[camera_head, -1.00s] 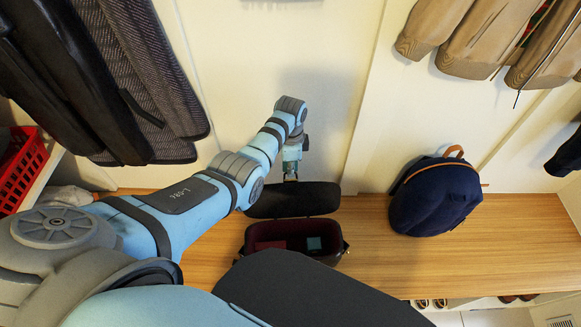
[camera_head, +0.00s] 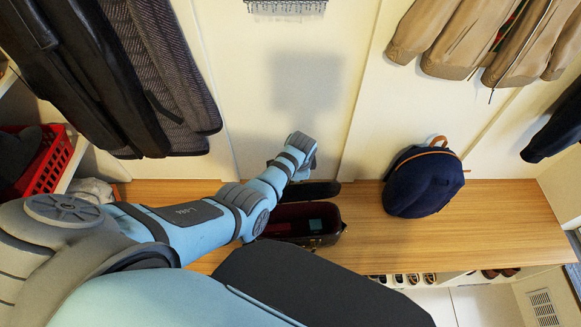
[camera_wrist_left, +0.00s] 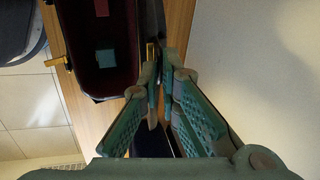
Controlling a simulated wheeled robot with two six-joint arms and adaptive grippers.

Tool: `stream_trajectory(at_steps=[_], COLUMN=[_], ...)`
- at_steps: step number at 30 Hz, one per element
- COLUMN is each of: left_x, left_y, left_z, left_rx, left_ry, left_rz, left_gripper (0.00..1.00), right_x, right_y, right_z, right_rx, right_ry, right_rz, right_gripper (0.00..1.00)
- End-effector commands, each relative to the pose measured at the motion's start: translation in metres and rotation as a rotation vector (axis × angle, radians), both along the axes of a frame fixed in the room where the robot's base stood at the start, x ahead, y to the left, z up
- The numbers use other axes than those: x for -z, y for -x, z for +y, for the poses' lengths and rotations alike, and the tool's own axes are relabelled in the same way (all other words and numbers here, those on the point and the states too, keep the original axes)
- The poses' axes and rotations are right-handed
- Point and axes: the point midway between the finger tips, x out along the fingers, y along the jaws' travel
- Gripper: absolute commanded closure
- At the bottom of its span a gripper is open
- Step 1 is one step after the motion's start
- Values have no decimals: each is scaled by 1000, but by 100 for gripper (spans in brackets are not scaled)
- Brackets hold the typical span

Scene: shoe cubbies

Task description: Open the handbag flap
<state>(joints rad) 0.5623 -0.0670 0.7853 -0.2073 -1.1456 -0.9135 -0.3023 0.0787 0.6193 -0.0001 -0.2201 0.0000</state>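The dark handbag (camera_head: 325,239) stands on the wooden bench, its top open onto a dark red inside with a teal item (camera_head: 316,224) in it. Its black flap (camera_head: 320,189) is swung back toward the wall, away from the opening, and is partly hidden by my left arm. In the left wrist view the handbag (camera_wrist_left: 120,88) is at upper left, with a brass fitting beside it. My left gripper (camera_wrist_left: 163,72) has its fingertips close together with the dark flap (camera_wrist_left: 158,18) seen edge-on between them; its fingers are hidden in the head view. My right gripper is not in view.
A navy backpack (camera_head: 424,183) stands on the bench (camera_head: 490,230) right of the handbag, with bare bench between and beyond. Coats hang at upper left and upper right. A red basket (camera_head: 52,165) is at left. The wall is close behind the flap.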

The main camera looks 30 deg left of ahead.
Motion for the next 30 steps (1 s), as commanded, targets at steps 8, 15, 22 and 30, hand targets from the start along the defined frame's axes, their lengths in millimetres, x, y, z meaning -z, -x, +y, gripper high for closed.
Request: stream_trajectory(at_steps=[8,15,22,30], left_x=[-2,-1,-2,-25], left_y=[-3,-2,-3,2], left_z=[-1,-3,-1,-4], left_rx=[0,3,1,0], left_ry=[-4,-2,-3,-4], left_rz=[-6,-4,-5,-10], left_gripper=[100,74,74,74], right_x=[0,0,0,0], right_y=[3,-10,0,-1], right_z=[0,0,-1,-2], right_rx=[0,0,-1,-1], right_ry=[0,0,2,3], right_rz=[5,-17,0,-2], right_gripper=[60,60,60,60])
